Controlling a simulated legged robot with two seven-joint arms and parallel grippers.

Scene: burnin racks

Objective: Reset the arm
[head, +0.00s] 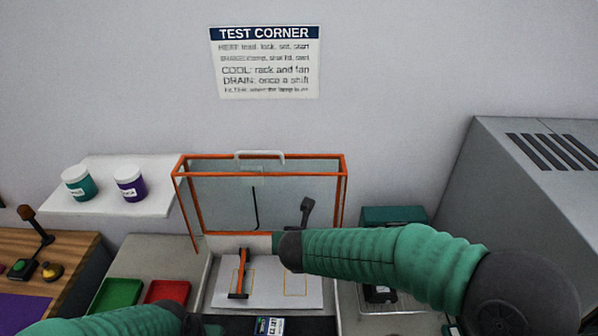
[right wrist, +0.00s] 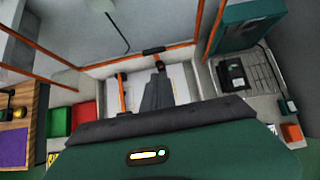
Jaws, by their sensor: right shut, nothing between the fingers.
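My right arm (head: 385,255) reaches in from the right in the head view, with its wrist in front of an open-lidded station (head: 198,300). My right gripper (right wrist: 160,68) is shut and empty in the right wrist view, pointing toward the white plate in this station. It appears just right of an orange bar clamp (right wrist: 122,92); I cannot tell its height above the plate. My left arm (head: 125,322) shows at the bottom left of the head view; its fingers are outside the frame.
The orange-framed clear lid (head: 262,157) stands raised at the back. Green (head: 116,294) and red (head: 167,291) trays lie to the left. A shelf (head: 100,207) holds two jars. A wire rack (right wrist: 275,80) and a big grey cabinet (head: 530,200) stand right.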

